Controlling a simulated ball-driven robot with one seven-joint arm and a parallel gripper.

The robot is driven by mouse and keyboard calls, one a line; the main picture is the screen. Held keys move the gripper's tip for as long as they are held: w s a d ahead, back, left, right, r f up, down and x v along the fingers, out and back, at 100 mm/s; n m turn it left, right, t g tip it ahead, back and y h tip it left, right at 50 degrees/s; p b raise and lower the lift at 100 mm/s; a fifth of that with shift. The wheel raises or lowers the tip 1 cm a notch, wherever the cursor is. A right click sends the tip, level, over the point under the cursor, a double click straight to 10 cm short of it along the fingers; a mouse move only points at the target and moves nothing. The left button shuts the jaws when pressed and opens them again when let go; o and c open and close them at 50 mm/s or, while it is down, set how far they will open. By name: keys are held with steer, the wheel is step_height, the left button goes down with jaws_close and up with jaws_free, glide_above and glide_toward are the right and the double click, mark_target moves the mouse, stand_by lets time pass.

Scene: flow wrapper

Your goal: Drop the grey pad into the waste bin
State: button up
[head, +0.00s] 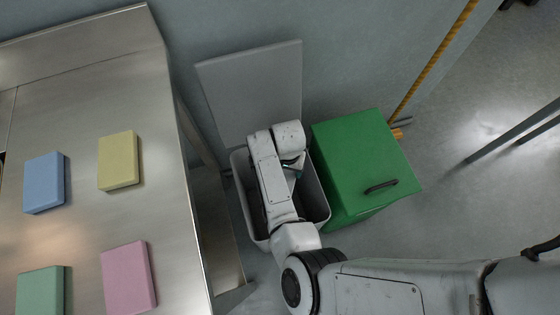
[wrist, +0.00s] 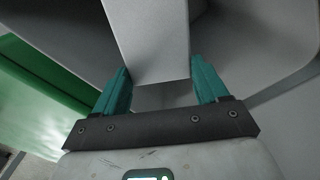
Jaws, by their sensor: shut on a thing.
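The grey pad (wrist: 148,40) is between the two teal fingers of my gripper (wrist: 162,78) in the wrist view, and the fingers are shut on it. The waste bin (head: 322,205) is grey, with its lid (head: 255,90) standing open at the back. In the head view my arm reaches over the bin, and my gripper (head: 293,164) is over its opening. My arm hides much of the bin's inside and most of the pad there. Grey bin walls (wrist: 285,85) surround the pad in the wrist view.
A green box (head: 355,160) with a black handle stands close against the bin's right side. On the left, a steel table (head: 85,215) carries blue (head: 44,182), yellow (head: 118,160), green (head: 40,292) and pink (head: 128,277) pads. A yellow pole (head: 432,68) leans behind the box.

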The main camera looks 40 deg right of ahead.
steer(key=shift+f, duration=0.1)
steer(key=o, duration=1)
steer(key=shift+o, duration=0.2)
step_height(320, 180, up, 11)
steer(key=p, duration=0.2)
steer(key=shift+p, duration=0.35)
steer(key=shift+f, duration=0.1)
